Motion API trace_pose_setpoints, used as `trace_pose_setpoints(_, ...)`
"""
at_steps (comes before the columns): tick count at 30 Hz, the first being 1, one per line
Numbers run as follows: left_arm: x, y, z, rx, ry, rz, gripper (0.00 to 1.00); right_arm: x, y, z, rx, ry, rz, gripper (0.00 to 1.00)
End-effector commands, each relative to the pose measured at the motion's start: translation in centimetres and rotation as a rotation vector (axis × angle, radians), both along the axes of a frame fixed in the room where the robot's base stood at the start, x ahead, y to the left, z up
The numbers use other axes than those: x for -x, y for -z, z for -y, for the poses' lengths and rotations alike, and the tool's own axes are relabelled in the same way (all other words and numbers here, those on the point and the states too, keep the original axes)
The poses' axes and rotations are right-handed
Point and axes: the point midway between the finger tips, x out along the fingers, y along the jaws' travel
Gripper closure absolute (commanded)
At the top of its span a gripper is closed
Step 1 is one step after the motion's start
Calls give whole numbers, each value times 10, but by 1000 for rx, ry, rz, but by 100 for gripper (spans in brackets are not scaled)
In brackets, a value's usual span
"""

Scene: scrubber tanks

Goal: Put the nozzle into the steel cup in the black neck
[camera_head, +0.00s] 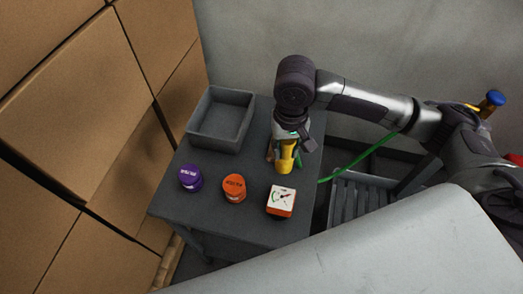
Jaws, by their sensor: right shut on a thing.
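My right gripper (287,148) reaches in from the right and points down over the grey table (215,215), near its right edge. It is shut on a yellow piece (286,164), which looks like the nozzle. The gripper hides the upper part of this piece, and I cannot tell whether its lower end touches the table. I cannot make out the steel cup or the black neck in this view. My left gripper is not in view.
A grey open bin (191,132) stands at the table's back left. A purple tub (190,178), an orange tub (234,188) and a white-topped orange box (281,200) stand in front. A green hose (362,156) runs right of the table. Cardboard boxes (85,95) wall the left.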

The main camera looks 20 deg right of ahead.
Motion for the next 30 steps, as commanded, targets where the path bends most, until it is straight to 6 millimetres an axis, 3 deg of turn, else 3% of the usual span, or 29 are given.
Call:
trace_pose_setpoints(4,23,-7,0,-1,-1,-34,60,-24,17,-25,-1,0,-1,100)
trace_pose_setpoints(10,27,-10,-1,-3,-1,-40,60,-42,34,-43,0,0,0,100)
trace_pose_setpoints(21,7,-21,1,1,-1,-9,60,-44,74,-44,2,-2,1,100)
trace_pose_setpoints(30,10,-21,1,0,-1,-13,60,-44,77,-44,0,-2,2,100)
